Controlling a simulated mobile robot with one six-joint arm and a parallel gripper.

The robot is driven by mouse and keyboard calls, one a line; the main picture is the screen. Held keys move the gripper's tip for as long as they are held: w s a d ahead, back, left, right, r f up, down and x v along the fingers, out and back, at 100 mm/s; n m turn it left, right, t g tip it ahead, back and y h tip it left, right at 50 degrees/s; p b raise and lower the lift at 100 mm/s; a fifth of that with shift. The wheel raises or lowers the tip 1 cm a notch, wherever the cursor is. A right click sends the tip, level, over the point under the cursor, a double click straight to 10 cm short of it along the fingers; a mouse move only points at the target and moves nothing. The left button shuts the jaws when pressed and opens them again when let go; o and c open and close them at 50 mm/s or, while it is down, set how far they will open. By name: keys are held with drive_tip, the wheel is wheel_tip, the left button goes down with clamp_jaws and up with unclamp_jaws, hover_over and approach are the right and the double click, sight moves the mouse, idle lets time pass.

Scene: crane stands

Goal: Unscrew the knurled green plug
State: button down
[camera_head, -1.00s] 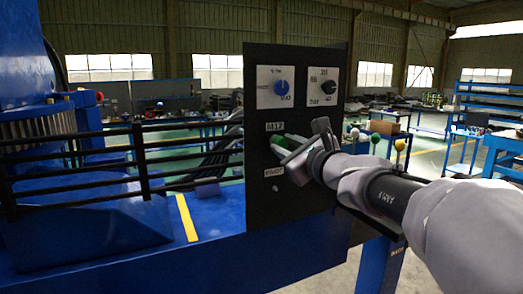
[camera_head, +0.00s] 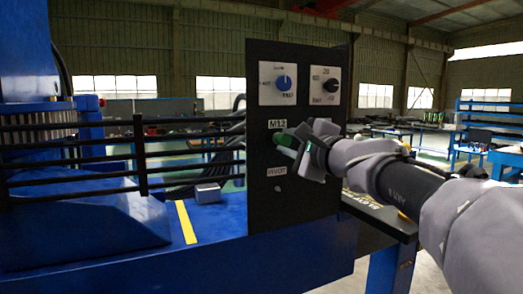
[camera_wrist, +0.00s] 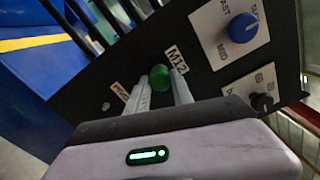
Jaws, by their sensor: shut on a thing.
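The green plug (camera_head: 285,140) sits on the face of the black panel (camera_head: 262,215), just below the M12 label (camera_head: 277,123). It also shows in the wrist view (camera_wrist: 159,76), between the tips of my two fingers. My gripper (camera_head: 288,147) reaches in from the right and is shut on the plug. In the wrist view my gripper (camera_wrist: 159,82) has one finger on each side of it. The plug's knurling is too small to make out, and its near side is partly hidden by the fingers in the head view.
Above the plug are a blue knob (camera_head: 284,83) and a black knob (camera_head: 331,86) on white plates. A black railing (camera_head: 100,150) runs to the left of the panel. A grey box (camera_head: 207,193) lies on the blue deck behind it.

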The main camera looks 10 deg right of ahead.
drive_tip(key=n, duration=0.5)
drive_tip(key=shift+n, duration=0.4)
drive_tip(key=n, duration=0.5)
drive_tip(key=c, duration=1)
unclamp_jaws()
drive_tip(key=shift+s, duration=0.1)
drive_tip(key=shift+c, duration=0.9)
